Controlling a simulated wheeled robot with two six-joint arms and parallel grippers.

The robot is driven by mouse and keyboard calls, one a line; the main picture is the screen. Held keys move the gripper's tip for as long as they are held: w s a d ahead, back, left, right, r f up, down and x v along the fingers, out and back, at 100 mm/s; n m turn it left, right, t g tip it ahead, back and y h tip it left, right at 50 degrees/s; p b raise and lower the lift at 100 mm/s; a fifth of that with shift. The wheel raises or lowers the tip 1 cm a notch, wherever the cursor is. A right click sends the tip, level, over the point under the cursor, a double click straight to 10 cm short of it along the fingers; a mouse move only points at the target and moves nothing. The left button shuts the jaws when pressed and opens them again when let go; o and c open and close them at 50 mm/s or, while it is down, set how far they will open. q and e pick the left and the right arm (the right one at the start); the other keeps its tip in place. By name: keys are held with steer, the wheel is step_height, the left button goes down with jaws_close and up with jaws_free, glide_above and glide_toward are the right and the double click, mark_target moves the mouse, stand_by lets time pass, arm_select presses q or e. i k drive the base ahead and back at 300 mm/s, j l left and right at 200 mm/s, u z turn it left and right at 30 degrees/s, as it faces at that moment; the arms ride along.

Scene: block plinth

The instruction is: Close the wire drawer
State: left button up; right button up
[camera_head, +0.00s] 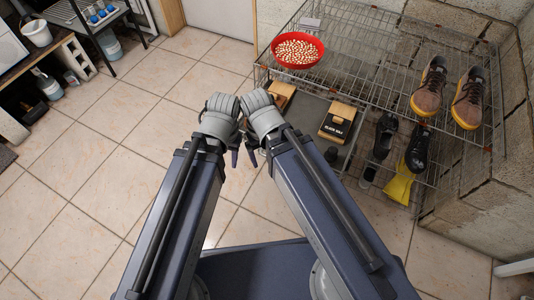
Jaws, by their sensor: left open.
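The wire rack (385,88) stands to the right against the block wall. Its lower wire level, seemingly the drawer, has a grey tray (308,112) and shows left of and beneath the upper wire shelf. How far it is pulled out is hard to tell. My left gripper (234,156) is open, with dark fingers pointing down, just left of the rack and apart from it. My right gripper (257,154) is close beside it, near the rack's front left corner. My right arm hides part of the tray's near edge, and the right fingers are mostly hidden.
A red bowl of pale pieces (297,50) and brown shoes (430,87) are on the upper shelf. A black and tan box (338,122), dark shoes (385,135) and a yellow item (400,183) are lower. The tiled floor (90,175) at left is clear.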

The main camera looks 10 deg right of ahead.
mark_target(306, 112)
steer(key=i+l+z, duration=0.15)
steer(key=i+l, duration=0.15)
steer(key=i, duration=0.15)
steer(key=k+u, duration=0.25)
steer(key=k, duration=0.2)
steer(key=k+j+u, duration=0.1)
steer(key=k+u, duration=0.15)
steer(key=k, duration=0.2)
steer(key=k+j+u, duration=0.25)
steer(key=k, duration=0.15)
steer(key=l, duration=0.05)
